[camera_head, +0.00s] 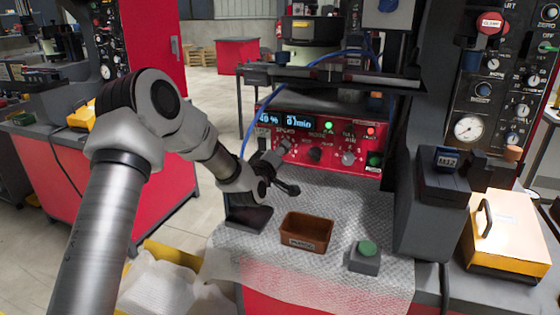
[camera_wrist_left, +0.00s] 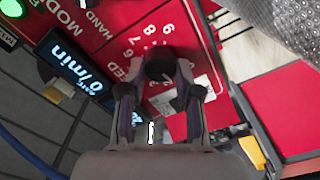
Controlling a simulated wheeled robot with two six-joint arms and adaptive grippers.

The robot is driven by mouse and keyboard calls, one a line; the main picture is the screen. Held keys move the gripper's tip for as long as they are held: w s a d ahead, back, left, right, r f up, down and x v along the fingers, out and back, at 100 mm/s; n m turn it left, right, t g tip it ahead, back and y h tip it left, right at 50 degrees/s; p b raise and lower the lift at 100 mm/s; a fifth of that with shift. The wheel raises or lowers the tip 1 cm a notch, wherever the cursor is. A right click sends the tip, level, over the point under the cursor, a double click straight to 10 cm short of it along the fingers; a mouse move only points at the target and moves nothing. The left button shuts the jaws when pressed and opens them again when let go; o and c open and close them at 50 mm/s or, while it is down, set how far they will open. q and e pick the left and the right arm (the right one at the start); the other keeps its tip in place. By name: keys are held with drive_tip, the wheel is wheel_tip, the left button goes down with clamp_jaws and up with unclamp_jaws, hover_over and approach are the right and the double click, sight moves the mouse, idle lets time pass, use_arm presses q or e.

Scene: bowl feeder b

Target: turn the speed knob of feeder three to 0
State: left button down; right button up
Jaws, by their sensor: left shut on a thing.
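The red feeder control panel (camera_head: 330,139) faces me at the middle of the head view. Its speed knob (camera_wrist_left: 160,66) is dark and round, with white scale numbers on the red around it in the left wrist view. My left gripper (camera_head: 281,148) reaches the left part of the panel. In the wrist view my left gripper (camera_wrist_left: 160,84) has one finger on each side of the knob and is shut on it. The knob's pointer is hidden. The panel display (camera_head: 282,119) is lit and seems to read 40 % beside a per-minute figure. My right gripper is not in view.
Below the panel, a brown bin (camera_head: 306,232) and a grey box with a green button (camera_head: 366,256) stand on the textured mat (camera_head: 330,275). Other knobs (camera_head: 348,158) sit right of my gripper. A dark post (camera_head: 431,210) stands at the right. A blue cable hangs by the panel.

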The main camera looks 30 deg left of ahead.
use_arm(q)
drive_tip(key=shift+f+n+b, duration=0.1)
drive_tip(key=shift+n+b, duration=2.7)
drive_tip(key=shift+n, duration=0.6)
drive_tip(key=c, duration=0.9)
unclamp_jaws()
drive_tip(key=shift+c, duration=0.2)
drive_tip(key=shift+o, duration=0.7)
drive_tip(key=shift+w+d, duration=0.1)
